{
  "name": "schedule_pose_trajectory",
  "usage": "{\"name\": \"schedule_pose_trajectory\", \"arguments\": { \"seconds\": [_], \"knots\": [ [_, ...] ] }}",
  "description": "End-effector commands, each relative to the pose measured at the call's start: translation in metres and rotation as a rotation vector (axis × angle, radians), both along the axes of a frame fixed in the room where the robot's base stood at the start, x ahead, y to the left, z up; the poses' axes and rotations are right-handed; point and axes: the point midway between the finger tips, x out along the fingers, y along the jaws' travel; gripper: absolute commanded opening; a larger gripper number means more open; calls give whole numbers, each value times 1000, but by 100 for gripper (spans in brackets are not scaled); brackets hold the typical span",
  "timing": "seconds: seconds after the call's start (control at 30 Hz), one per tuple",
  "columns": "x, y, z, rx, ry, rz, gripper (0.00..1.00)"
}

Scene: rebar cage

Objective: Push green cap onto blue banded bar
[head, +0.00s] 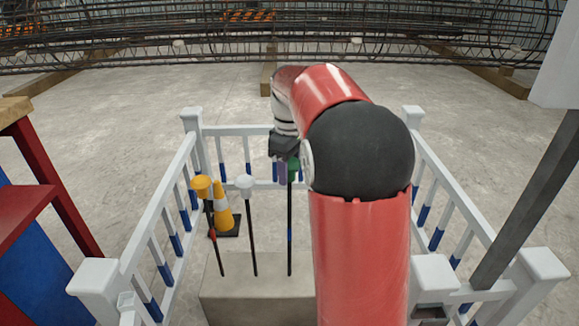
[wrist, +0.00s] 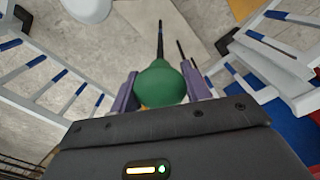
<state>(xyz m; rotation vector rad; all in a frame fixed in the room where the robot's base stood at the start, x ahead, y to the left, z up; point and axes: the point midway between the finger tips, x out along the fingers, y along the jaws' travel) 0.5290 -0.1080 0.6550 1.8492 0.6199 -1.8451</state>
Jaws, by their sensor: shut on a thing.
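The green cap (head: 293,168) is between the purple fingers of my gripper (head: 286,172), which is shut on it. In the wrist view the green cap (wrist: 162,83) sits between both fingers of my gripper (wrist: 160,88). The blue banded bar (head: 290,236) stands upright in the concrete block, its top directly below or inside the cap. In the wrist view a dark bar (wrist: 160,42) runs away from the cap. Whether the cap is seated on the bar cannot be told; the fingers and cap hide the bar's top.
A bar with an orange cap (head: 201,184) and one with a white cap (head: 245,182) stand left in the block (head: 255,300). A traffic cone (head: 223,208) stands behind them. White railings (head: 160,215) enclose the spot. A rebar cage (head: 420,45) lies at the back.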

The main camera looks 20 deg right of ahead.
Motion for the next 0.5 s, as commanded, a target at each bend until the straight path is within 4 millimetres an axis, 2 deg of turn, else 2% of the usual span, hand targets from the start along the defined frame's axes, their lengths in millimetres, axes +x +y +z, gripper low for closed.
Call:
{"name": "schedule_pose_trajectory", "arguments": {
  "seconds": [0.5],
  "knots": [
    [0, 0, -7, 1, 1, 0, 26]
  ]
}}
